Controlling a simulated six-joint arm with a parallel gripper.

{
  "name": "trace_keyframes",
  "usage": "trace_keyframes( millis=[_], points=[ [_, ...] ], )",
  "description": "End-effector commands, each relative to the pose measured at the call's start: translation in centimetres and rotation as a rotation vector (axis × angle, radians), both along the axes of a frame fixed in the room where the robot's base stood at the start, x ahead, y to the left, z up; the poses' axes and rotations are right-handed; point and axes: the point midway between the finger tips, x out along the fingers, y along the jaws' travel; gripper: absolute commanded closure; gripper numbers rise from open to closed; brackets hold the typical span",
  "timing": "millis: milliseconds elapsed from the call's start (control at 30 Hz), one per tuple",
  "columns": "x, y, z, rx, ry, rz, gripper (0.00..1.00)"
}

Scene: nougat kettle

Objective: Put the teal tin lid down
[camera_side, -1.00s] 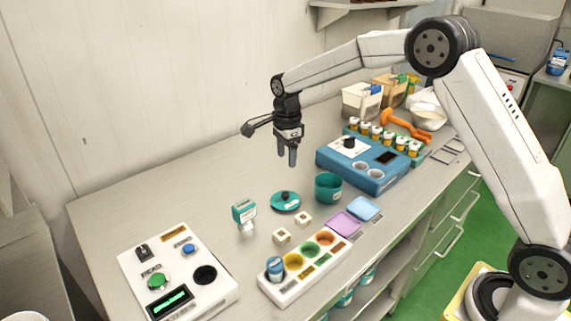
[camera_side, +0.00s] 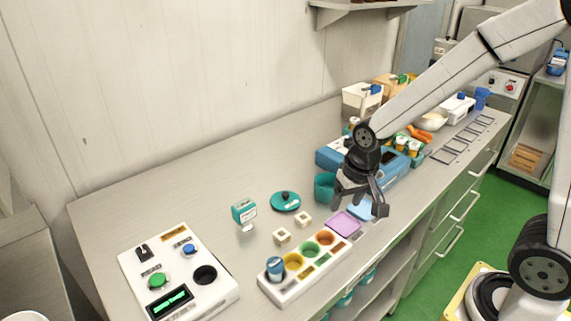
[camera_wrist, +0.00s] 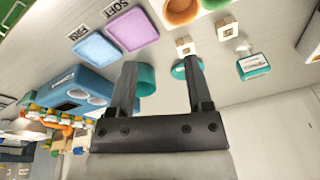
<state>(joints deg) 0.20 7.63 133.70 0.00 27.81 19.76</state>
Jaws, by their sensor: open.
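In the wrist view the lid (camera_wrist: 178,71) is partly hidden behind one finger, and the tin (camera_wrist: 147,79) shows between the fingers. My gripper (camera_side: 338,198) is open and empty, to the right of the lid and apart from it. In the side view it is in front of part of the tin. Its fingertips (camera_wrist: 160,65) show apart in the wrist view.
A tray with coloured wells (camera_side: 310,262) and purple (camera_side: 344,223) and blue pads lie in front. Two small cream blocks (camera_side: 282,236) and a teal-topped stamp (camera_side: 244,210) are near the lid. A blue device (camera_side: 332,156) stands behind.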

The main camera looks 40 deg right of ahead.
Motion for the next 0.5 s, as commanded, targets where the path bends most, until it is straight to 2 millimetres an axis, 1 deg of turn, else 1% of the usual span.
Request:
trace_keyframes(
  millis=[33, 100, 200, 300, 500],
  points=[
    [-1.3, 0.0, -0.2, -0.012, -0.009, 0.065, 0.35],
    [-2.8, 0.1, -0.5, -0.030, -0.020, 0.153, 0.35],
    [-4.4, 0.1, -0.9, -0.052, -0.031, 0.250, 0.35],
    [-5.5, 0.1, -1.2, -0.065, -0.039, 0.310, 0.35],
    [-6.0, 0.1, -1.3, -0.073, -0.042, 0.344, 0.35]
  ],
)
